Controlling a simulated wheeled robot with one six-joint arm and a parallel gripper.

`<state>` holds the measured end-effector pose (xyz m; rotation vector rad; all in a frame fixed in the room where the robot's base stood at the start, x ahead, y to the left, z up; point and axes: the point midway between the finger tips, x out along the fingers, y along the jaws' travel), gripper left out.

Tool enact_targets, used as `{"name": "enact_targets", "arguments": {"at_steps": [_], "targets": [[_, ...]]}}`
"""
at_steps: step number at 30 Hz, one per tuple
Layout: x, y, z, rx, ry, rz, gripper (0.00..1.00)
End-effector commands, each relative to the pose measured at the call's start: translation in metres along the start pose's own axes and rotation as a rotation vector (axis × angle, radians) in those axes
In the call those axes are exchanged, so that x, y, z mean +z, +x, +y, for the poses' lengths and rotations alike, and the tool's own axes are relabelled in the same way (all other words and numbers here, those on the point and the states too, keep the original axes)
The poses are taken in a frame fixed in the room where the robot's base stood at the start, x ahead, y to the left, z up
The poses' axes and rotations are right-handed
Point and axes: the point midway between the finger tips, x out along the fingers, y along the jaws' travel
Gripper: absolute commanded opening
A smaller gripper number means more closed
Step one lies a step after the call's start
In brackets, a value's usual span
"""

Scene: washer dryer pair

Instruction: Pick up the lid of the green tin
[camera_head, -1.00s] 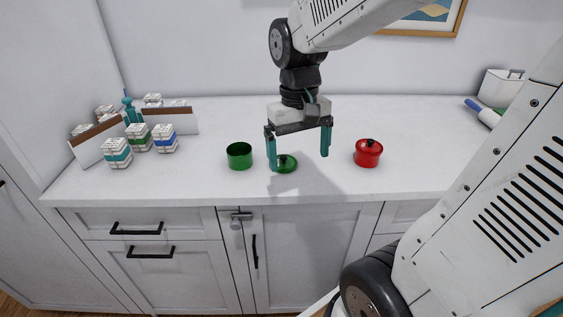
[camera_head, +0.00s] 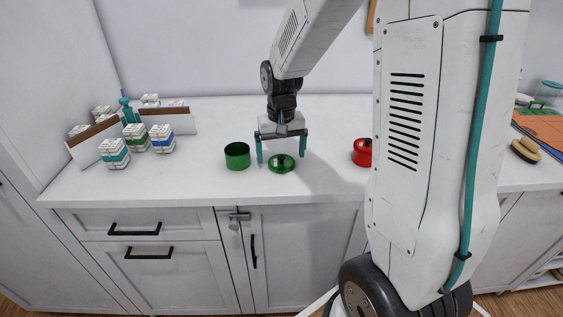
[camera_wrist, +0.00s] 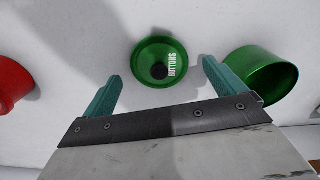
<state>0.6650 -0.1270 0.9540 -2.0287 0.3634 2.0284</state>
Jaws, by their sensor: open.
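The green lid (camera_head: 281,164) with a dark knob lies on the white counter, just right of the open green tin (camera_head: 237,156). In the wrist view the lid (camera_wrist: 158,62) shows the word "BUTTONS" beside its black knob, and the tin (camera_wrist: 262,76) is to its right. My gripper (camera_head: 281,160) is open and empty, pointing down, with its teal fingers apart. In the wrist view the lid appears between and beyond the fingertips of my gripper (camera_wrist: 160,72). I cannot tell the exact height of the fingertips above the counter.
A red lidded tin (camera_head: 361,152) stands to the right, partly hidden by my arm. Several banded stacks and a wooden-edged holder (camera_head: 88,145) stand at the left. An orange board (camera_head: 541,129) and a brush (camera_head: 525,151) lie far right. The counter (camera_head: 205,180) is clear in front.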

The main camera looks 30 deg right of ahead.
Motion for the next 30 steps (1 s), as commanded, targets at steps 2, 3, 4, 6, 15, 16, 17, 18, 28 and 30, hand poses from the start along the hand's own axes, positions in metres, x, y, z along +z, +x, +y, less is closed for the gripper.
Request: {"name": "enact_targets", "arguments": {"at_steps": [2,3,4,6,15,16,17,18,28,30], "targets": [[0.001,0.008,0.0,0.0,0.0,-0.002,0.95],[0.0,0.011,0.0,0.0,0.0,-0.001,0.95],[0.0,0.011,0.0,0.0,0.0,-0.001,0.95],[0.0,0.012,0.0,0.0,0.0,0.0,0.95],[0.0,0.012,0.0,0.0,0.0,0.0,0.51],[0.0,0.012,0.0,0.0,0.0,0.0,0.48],[0.0,0.012,0.0,0.0,0.0,0.0,0.48],[0.0,0.012,0.0,0.0,0.0,0.0,0.48],[0.0,0.007,0.0,0.0,0.0,0.001,0.48],[0.0,0.002,0.0,0.0,0.0,0.002,0.48]]}}
